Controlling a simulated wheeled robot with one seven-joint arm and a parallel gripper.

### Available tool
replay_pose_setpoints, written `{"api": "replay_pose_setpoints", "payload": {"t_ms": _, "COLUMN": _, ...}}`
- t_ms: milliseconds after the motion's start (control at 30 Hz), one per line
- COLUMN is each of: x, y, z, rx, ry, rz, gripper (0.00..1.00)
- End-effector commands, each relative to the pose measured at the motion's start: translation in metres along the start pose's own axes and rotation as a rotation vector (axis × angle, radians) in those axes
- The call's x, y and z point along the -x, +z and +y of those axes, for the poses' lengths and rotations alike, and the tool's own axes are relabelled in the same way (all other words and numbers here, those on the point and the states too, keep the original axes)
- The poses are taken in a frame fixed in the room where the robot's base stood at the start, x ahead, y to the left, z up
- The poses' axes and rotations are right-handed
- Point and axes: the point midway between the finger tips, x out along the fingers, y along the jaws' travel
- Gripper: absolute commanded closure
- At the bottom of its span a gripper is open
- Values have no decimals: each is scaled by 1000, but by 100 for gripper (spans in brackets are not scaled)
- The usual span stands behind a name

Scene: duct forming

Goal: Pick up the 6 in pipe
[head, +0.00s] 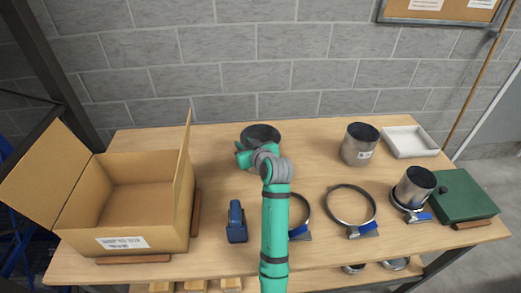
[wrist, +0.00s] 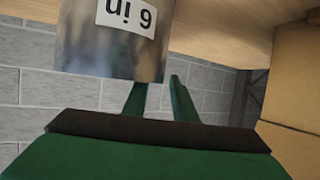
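The 6 in pipe (head: 262,132) is a grey metal cylinder standing at the back middle of the table, partly hidden behind my gripper (head: 243,155) in the head view. In the wrist view the pipe (wrist: 100,45) appears upside down, with a white "6 in" label. My gripper (wrist: 157,95) is close to the pipe's rim with its two green fingers apart. The left finger's tip is hidden behind the pipe, and the right finger shows beside the pipe's edge. I cannot tell whether either finger touches it.
An open cardboard box (head: 120,215) stands at left. A blue tool (head: 236,222) and ring clamps (head: 351,205) lie in front. Another labelled pipe (head: 360,145), a white tray (head: 410,142), a smaller pipe (head: 414,186) and a green case (head: 465,197) stand at right. A block wall is behind.

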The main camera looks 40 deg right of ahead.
Motion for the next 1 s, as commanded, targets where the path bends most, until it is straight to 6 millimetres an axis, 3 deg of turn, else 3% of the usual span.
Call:
{"api": "replay_pose_setpoints", "payload": {"t_ms": 67, "x": 0, "y": 0, "z": 0, "rx": 0, "ry": 0, "rz": 0, "gripper": 80}}
{"api": "replay_pose_setpoints", "payload": {"t_ms": 133, "x": 0, "y": 0, "z": 0, "rx": 0, "ry": 0, "rz": 0, "gripper": 96}}
{"api": "replay_pose_setpoints", "payload": {"t_ms": 167, "x": 0, "y": 0, "z": 0, "rx": 0, "ry": 0, "rz": -1, "gripper": 100}}
{"api": "replay_pose_setpoints", "payload": {"t_ms": 1000, "x": 0, "y": 4, "z": 1, "rx": -2, "ry": 0, "rz": -8, "gripper": 100}}
